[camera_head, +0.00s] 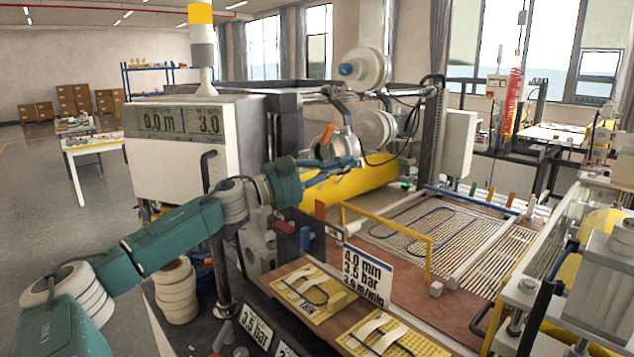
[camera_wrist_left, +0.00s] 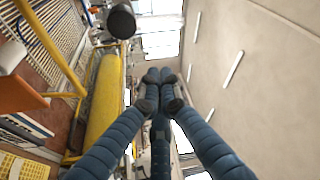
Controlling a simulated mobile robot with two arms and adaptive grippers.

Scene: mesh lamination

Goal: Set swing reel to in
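White reels sit on the machine's upper bar: one with a blue hub (camera_head: 365,70) at the top, and another (camera_head: 377,130) lower, on curved grey arms. I cannot tell for sure which is the swing reel. An orange handle (camera_head: 327,134) stands just left of the lower reel. My left gripper (camera_head: 356,163) is below and right of that handle, in front of the yellow roll, apart from the reels as far as I can see. In the left wrist view its blue fingers (camera_wrist_left: 160,75) converge with tips together and nothing visible between them. My right gripper is not in view.
A large yellow roll (camera_head: 372,187) lies behind my left gripper. A yellow frame (camera_head: 428,262) stands over the mesh bed. A white control box (camera_head: 180,150) reading "0.0 m" and "3.0" is at left. A dark round-ended cylinder (camera_wrist_left: 121,20) shows near the fingers.

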